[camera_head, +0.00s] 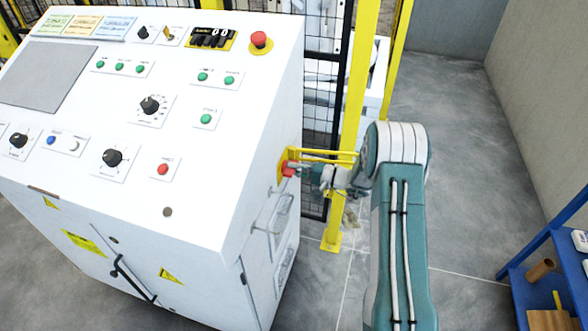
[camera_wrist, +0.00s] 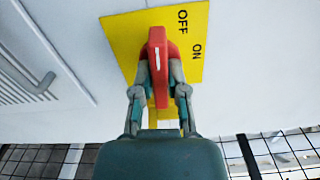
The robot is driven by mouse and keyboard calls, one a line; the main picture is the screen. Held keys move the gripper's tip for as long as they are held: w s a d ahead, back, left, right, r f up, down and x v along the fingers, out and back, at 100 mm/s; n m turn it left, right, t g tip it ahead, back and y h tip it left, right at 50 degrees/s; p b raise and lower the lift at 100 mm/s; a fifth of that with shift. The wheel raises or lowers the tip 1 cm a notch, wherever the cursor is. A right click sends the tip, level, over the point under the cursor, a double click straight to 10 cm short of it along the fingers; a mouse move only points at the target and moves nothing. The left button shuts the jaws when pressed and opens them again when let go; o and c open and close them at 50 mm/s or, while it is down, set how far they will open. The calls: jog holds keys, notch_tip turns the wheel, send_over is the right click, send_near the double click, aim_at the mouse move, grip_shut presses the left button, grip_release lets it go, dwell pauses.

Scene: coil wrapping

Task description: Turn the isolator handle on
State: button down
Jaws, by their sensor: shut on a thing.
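The red isolator handle (camera_wrist: 157,50) sits on a yellow plate (camera_wrist: 120,50) marked OFF and ON. The white line on the handle points up, a little left of the OFF word; the ON word is further to the right. My gripper (camera_wrist: 160,85) has a finger on each side of the handle and is shut on it. In the head view the handle (camera_head: 289,169) is on the right side of the white control cabinet (camera_head: 235,140), and my gripper (camera_head: 303,168) reaches it from the right. The fingertips are small there.
A yellow guard post (camera_head: 352,130) and black mesh fence stand behind my arm. A clear holder (camera_head: 273,215) is fixed on the cabinet side below the handle. A blue shelf (camera_head: 520,285) stands at the lower right. Grey floor is open between.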

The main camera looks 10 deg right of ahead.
jog(key=m, duration=0.4)
jog(key=shift+f, duration=0.25)
jog(key=m, duration=0.4)
jog(key=shift+m, duration=0.4)
jog(key=m, duration=0.4)
jog(key=shift+m, duration=2.1)
jog(key=c, duration=0.7)
grip_release()
jog(key=shift+o, duration=0.2)
jog(key=shift+r, duration=0.1)
